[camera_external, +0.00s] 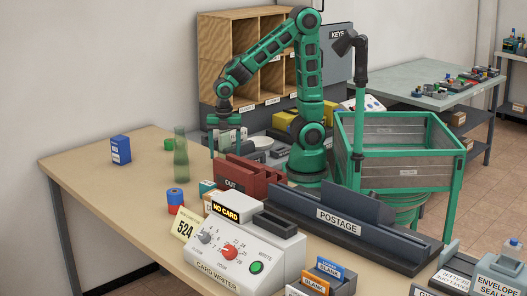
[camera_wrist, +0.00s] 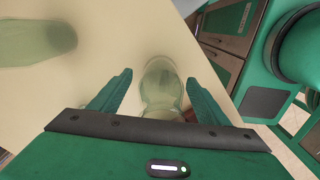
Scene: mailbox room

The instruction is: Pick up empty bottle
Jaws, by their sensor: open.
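A translucent green bottle (camera_external: 180,155) stands upright on the wooden table. My gripper (camera_external: 225,146) points down to its right, above the table behind the red OUT tray. In the wrist view a pale green glass bottle (camera_wrist: 161,88) lies between the spread fingertips of my gripper (camera_wrist: 160,78), with space visible on both sides. A second green glass shape (camera_wrist: 35,42) shows at the upper left of that view, apart from the fingers. I cannot tell which one is empty. The bottle between the fingers is mostly hidden in the external view.
The OUT tray (camera_external: 246,178) stands close to my gripper. The card writer (camera_external: 240,250) and postage unit (camera_external: 340,222) fill the front. The table's left part is mostly clear.

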